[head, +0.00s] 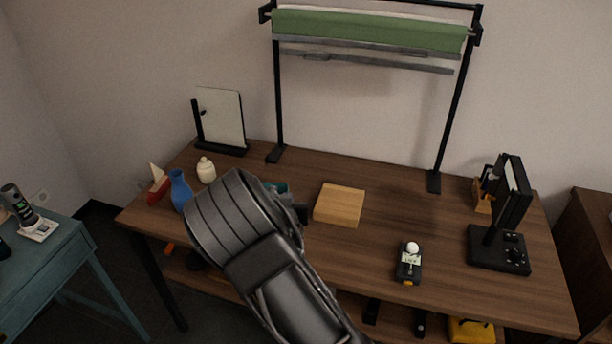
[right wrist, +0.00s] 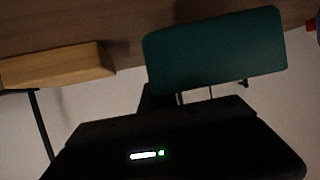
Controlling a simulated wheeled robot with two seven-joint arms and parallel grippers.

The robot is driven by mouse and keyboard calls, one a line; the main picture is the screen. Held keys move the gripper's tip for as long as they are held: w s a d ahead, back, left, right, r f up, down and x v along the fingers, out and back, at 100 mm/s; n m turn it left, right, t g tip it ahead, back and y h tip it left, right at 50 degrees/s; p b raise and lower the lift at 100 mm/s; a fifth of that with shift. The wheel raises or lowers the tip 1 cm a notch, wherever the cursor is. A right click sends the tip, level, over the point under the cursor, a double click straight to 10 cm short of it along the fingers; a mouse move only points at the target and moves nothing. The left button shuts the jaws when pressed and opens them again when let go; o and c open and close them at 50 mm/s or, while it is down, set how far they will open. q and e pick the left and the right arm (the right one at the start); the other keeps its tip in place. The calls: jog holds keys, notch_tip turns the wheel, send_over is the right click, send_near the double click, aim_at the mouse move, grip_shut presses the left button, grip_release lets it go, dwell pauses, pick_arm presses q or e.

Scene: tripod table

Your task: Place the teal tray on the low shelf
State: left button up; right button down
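The teal tray (right wrist: 215,50) shows as a rounded teal panel in the right wrist view, just beyond my right gripper. In the head view only a small teal piece (head: 277,187) shows behind my right arm, over the left part of the table. My right gripper (head: 300,214) is mostly hidden by its own wrist. Its fingers are dark in the wrist view, and whether they touch or grip the tray is unclear. A low shelf (head: 222,284) shows partly under the tabletop. My left gripper is out of view.
The wooden table (head: 380,225) holds a wooden block (head: 340,205), blue vase (head: 180,190), cream jar (head: 206,170), mirror (head: 220,118), small black device (head: 408,262) and black stand (head: 500,245). A black frame with a green roll (head: 370,30) rises behind. A yellow object (head: 471,331) sits low at right.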

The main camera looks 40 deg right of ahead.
jog(key=a+n+y, duration=0.1)
jog(key=a, duration=0.2)
jog(key=a+n+t+y, duration=0.1)
jog(key=a, duration=0.3)
jog(key=a+f+n+t+y, duration=0.1)
jog(key=a, duration=0.2)
jog(key=shift+a, duration=0.15)
jog(key=a+r+n+y, duration=0.1)
jog(key=a+n+y, duration=0.1)
jog(key=a, duration=0.4)
jog(key=s+a+r+n+t+y, duration=0.1)
jog(key=a+n+y, duration=0.1)
jog(key=a, duration=0.5)
jog(key=shift+s+a+r+n+y, duration=0.25)
jog(key=shift+a+r+n+y, duration=0.05)
jog(key=shift+y, duration=0.3)
jog(key=shift+s+d, duration=0.1)
